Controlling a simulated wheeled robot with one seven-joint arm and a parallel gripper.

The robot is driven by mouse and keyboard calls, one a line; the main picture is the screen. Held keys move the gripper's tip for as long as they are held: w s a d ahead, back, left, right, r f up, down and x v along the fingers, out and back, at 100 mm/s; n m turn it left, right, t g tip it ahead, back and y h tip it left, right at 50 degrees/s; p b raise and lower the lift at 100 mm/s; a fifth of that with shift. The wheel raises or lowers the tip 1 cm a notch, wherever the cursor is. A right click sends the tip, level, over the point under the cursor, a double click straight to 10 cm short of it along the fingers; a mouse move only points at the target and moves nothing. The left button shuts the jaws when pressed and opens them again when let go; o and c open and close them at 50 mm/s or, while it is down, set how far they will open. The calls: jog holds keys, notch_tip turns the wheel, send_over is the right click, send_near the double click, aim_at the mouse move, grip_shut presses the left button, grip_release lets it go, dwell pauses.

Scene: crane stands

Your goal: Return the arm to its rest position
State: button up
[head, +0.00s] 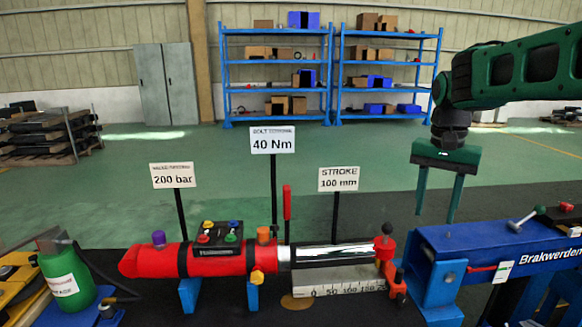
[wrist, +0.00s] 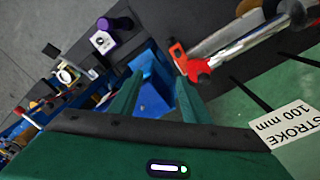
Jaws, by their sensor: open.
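My gripper (head: 438,205) is green with two straight fingers pointing down, at the right of the head view. The fingers are apart with nothing between them. It hangs in the air above the left end of the blue beam (head: 480,245). In the wrist view my gripper's fingertips (wrist: 155,85) show apart, with the blue stand (wrist: 150,90) beyond them. My green arm (head: 510,75) reaches in from the right edge of the head view.
A red cylinder (head: 215,258) with a chrome rod (head: 330,255) lies on blue stands at the left. Signs on posts, including the stroke sign (head: 338,179), stand behind it. Blue shelves (head: 275,60) stand far back.

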jog(key=s+d+f, duration=0.2)
jog(key=s+f, duration=0.2)
jog(key=s, duration=0.5)
jog(key=s+d+f+n, duration=0.1)
jog(key=s+f, duration=0.3)
jog(key=s, duration=0.5)
jog(key=s+d+f, duration=0.4)
jog(key=s, duration=0.5)
jog(key=shift+s+y, duration=0.25)
jog(key=shift+y, duration=0.05)
jog(key=shift+f, duration=0.1)
jog(key=shift+w+f, duration=0.25)
jog(key=shift+w, duration=0.35)
